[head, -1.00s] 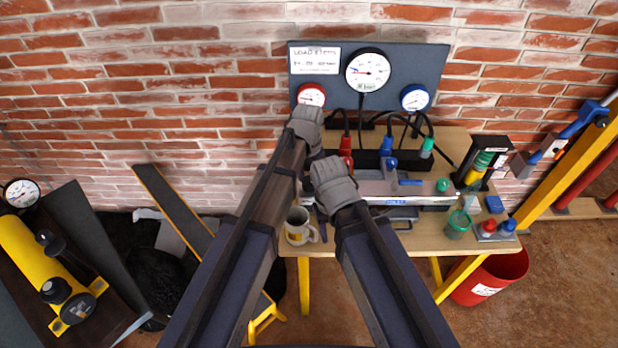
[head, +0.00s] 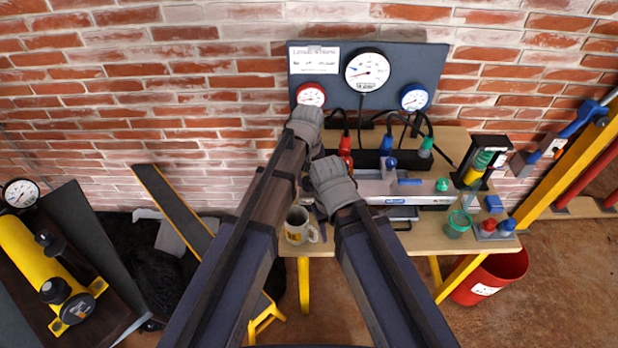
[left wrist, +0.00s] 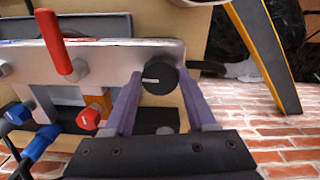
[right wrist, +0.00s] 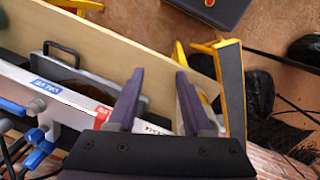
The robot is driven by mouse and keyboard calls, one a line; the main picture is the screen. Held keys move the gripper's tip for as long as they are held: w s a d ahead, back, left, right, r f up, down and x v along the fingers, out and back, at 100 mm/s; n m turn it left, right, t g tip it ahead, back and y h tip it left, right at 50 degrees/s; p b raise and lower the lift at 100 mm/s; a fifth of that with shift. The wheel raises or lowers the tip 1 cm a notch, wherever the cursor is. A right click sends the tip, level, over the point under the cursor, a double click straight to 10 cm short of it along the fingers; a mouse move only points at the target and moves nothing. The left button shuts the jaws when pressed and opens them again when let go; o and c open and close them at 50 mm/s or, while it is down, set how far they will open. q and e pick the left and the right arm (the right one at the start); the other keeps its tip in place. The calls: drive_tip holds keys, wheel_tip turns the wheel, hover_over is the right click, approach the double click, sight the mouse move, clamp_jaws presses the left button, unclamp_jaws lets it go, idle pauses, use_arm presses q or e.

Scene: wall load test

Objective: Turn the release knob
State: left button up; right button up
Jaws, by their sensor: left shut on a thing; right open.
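The release knob (left wrist: 158,77) is round and black with a white mark, on the pale metal front of the bench unit in the left wrist view. My left gripper (left wrist: 160,84) has one finger on each side of it and is shut on it. In the head view my arms hide the knob. My right gripper (right wrist: 157,88) is open and empty, near the wooden table's edge and the end of the metal unit (right wrist: 75,98). Its fingertips are not clear in the head view.
A red lever (left wrist: 60,45) and a red hex knob (left wrist: 90,117) sit beside the black knob. A mug (head: 298,226) stands at the table's front left. A gauge panel (head: 428,62) stands behind against the brick wall. A red bucket (head: 497,272) stands on the floor at right.

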sight(309, 181)
use_arm(q)
drive_tip(key=shift+n, duration=0.3)
idle(0.4)
drive_tip(key=o, duration=1.4)
drive_tip(key=shift+c, duration=0.2)
wheel_tip(309, 181, up, 8)
drive_tip(key=p, duration=0.8)
drive_tip(key=shift+f, duration=0.1)
